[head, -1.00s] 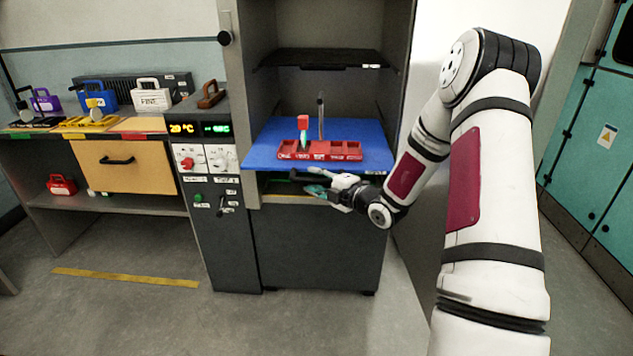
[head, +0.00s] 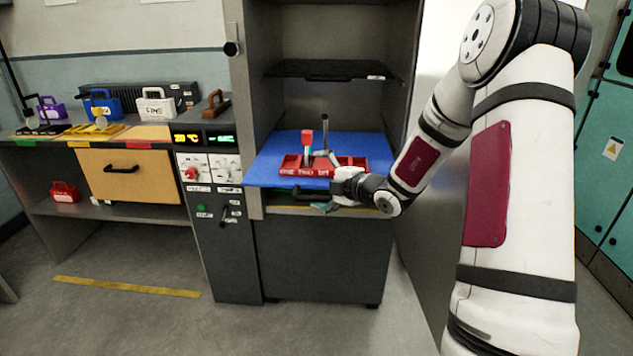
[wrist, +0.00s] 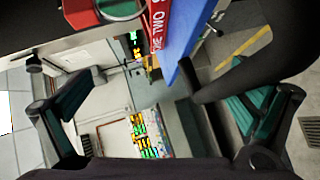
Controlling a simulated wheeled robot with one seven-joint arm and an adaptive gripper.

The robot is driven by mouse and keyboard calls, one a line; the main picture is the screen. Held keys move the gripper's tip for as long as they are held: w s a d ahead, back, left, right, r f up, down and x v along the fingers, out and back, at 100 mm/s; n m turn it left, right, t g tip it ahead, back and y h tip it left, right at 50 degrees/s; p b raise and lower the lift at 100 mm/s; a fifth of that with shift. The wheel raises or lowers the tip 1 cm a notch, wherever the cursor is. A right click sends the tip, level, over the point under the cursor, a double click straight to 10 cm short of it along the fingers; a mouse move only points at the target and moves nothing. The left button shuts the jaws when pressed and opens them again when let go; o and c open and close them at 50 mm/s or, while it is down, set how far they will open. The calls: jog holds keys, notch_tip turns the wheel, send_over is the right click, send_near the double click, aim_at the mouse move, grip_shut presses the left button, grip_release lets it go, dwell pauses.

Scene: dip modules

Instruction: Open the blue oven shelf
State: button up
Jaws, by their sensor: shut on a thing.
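The blue oven shelf (head: 262,168) lies in the open oven bay and bears a red tray (head: 292,171). A dark handle (head: 308,195) runs below its front edge. One finger appears above the shelf and the other below by the handle. In the wrist view, the shelf's blue edge (wrist: 178,70) and the dark handle (wrist: 235,78) pass between the teal-padded fingers. Exactly where the pads touch is hidden.
The red tray holds a red-topped item (head: 308,142) and an upright grey rod (head: 325,130). A black shelf (head: 320,70) sits above. A control panel (head: 208,167) flanks the bay at left, beside a bench drawer (head: 122,174). Open floor lies in front.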

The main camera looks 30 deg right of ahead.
jog(key=shift+s+d+r, duration=0.15)
jog(key=shift+r, duration=0.25)
jog(key=shift+s+d+r, duration=0.1)
jog(key=shift+s+r, duration=0.05)
jog(key=shift+r, duration=0.2)
jog(key=shift+c, duration=0.6)
jog(key=shift+f+p+v, duration=0.15)
jog(key=shift+p+v, duration=0.45)
jog(key=shift+v, duration=0.3)
jog(key=shift+f+p+v, duration=0.1)
jog(key=shift+p+v, duration=0.5)
jog(key=shift+v, duration=0.35)
jog(key=shift+c, duration=1.1)
jog(key=shift+s+r+p, duration=0.1)
jog(key=shift+s+p, duration=0.2)
jog(key=shift+s, duration=0.4)
jog(key=c, duration=0.7)
jog(key=shift+s+d+p, duration=0.2)
jog(key=shift+s+p, duration=0.75)
jog(key=shift+s, duration=0.85)
